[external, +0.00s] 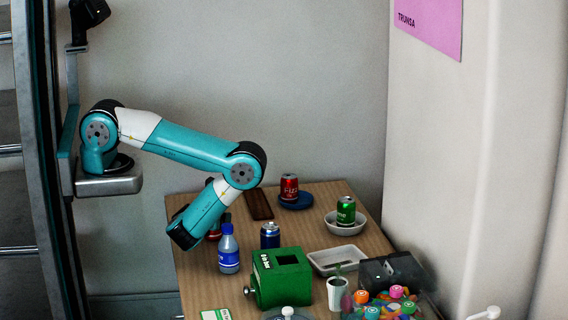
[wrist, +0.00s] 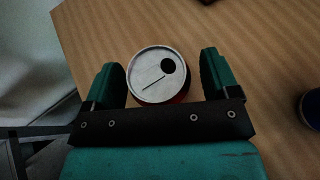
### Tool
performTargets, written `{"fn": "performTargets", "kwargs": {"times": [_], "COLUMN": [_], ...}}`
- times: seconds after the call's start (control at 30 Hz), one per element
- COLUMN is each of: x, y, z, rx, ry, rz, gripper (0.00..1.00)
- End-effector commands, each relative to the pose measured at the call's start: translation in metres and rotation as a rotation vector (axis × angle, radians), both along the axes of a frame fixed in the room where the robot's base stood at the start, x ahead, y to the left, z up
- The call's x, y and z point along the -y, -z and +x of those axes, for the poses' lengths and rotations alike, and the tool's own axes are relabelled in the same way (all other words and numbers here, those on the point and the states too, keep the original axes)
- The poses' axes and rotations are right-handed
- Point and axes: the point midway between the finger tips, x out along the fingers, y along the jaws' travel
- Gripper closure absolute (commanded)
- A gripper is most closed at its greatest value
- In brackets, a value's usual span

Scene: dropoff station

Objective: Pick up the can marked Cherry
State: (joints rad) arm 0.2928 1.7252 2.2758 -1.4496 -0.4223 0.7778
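Two red cans are in the external view, and I cannot read Cherry on either. One red can (external: 289,188) stands upright on a blue plate at the back. The other red can (external: 214,234) stands at the table's left side, mostly hidden by my gripper and arm. In the wrist view, the silver top of a can (wrist: 159,76) with a sliver of red side lies between the fingers of my gripper (wrist: 160,80). The fingers are open, one on each side of it, with small gaps showing. The can appears upright on the wooden table.
A blue-labelled bottle (external: 228,252) and a blue can (external: 270,236) stand close to my gripper. A green can (external: 346,211) sits in a white bowl. A dark brown tray (external: 258,205), green box (external: 281,279), white tray (external: 322,263) and white cup (external: 337,293) crowd the table.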

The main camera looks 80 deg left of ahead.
Motion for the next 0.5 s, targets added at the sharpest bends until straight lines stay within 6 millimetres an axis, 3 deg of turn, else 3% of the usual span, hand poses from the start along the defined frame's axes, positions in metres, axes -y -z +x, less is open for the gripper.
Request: {"fn": "performTargets", "kwargs": {"times": [0.03,0.2,0.5], "x": [0.0,0.0002,0.0002], "y": [-0.0001,-0.0002,-0.0008], "z": [0.0,0.0,0.0], "rx": [0.0,0.0,0.001], "ry": [0.0,0.0,0.0], "rz": [0.0,0.0,0.0], "gripper": [0.31,0.68,0.68]}}
